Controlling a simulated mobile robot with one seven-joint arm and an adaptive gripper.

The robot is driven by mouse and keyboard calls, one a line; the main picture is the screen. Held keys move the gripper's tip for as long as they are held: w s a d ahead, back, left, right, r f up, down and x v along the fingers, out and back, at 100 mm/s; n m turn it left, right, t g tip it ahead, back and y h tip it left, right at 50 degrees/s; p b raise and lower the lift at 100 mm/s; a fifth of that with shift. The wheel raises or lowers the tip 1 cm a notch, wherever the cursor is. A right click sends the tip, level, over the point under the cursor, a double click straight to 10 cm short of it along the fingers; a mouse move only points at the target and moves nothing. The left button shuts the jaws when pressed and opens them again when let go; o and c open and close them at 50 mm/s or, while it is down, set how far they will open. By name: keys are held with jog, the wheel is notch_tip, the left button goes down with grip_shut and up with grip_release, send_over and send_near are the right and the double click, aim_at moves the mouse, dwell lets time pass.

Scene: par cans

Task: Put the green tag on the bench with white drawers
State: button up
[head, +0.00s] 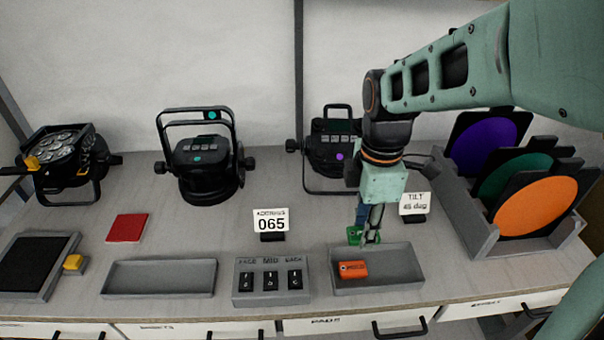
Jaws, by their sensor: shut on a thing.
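My gripper (368,236) points down above the back edge of the right grey tray (405,262). It is shut on the green tag (354,234), a small green piece at its fingertips. The fingers hide part of the tag. The bench (185,250) has a pale wooden top and white drawers (345,326) along its front. The tag is over the right tray's rear area; I cannot tell its exact height.
An orange piece (353,269) lies in the right tray. Nearby stand a 065 card (271,223), a switch block (271,281), a tilt card (415,204) and a gel rack (470,228). The left tray (160,278) is empty. Bare bench shows beside the red square (127,228). Several lamps stand behind.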

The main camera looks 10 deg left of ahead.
jog(key=shift+w+a+f, duration=0.15)
jog(key=shift+w, duration=0.35)
jog(key=w+a+f, duration=0.2)
jog(key=w+f, duration=0.1)
jog(key=w, duration=0.4)
send_over(346, 225)
jog(key=f, duration=0.6)
jog(key=shift+s, duration=0.2)
jog(key=shift+w+f+b, duration=0.15)
jog(key=shift+f+b, duration=0.05)
jog(key=shift+f, duration=0.7)
jog(key=shift+w+f+b, duration=0.1)
jog(key=shift+f+b, duration=0.1)
jog(key=shift+f, duration=0.7)
jog(key=shift+f, duration=0.15)
jog(key=o, duration=0.9)
